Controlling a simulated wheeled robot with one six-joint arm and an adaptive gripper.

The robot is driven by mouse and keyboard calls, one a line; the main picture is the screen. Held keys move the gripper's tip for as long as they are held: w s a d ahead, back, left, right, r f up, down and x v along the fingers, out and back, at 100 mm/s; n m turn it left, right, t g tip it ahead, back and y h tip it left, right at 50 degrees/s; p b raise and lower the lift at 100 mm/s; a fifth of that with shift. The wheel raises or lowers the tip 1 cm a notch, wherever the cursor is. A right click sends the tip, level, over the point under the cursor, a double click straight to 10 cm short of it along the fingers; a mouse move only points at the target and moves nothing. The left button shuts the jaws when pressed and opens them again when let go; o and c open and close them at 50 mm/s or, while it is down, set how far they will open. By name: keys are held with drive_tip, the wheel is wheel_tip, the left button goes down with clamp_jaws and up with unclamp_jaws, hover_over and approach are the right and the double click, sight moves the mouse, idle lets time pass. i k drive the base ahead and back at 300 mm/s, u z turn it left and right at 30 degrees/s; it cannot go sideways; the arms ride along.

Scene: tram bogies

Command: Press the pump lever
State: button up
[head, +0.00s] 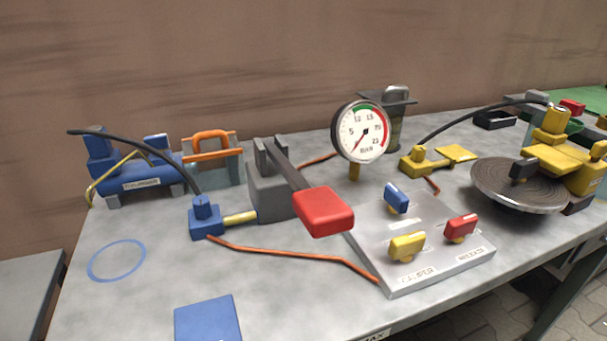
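The pump lever (292,174) is a dark bar with a red block-shaped handle (323,211) at its near end. It rises from a grey pump block (270,193) on the table and slopes down toward the front, with the red handle held above the tabletop. A round white gauge (361,132) with a red needle and a green and red band stands just behind the handle. The needle points to the lower left. My gripper is not in this view, so its place relative to the lever is hidden.
A grey panel (440,268) with blue, yellow and red knobs lies right of the lever. A blue unit (140,175), a blue connector (205,217) and orange hoses are at left. A dark disc (520,183) sits at right. The front left tabletop is mostly free.

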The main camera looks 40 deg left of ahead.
sight(322, 212)
drive_tip(key=u, duration=1.95)
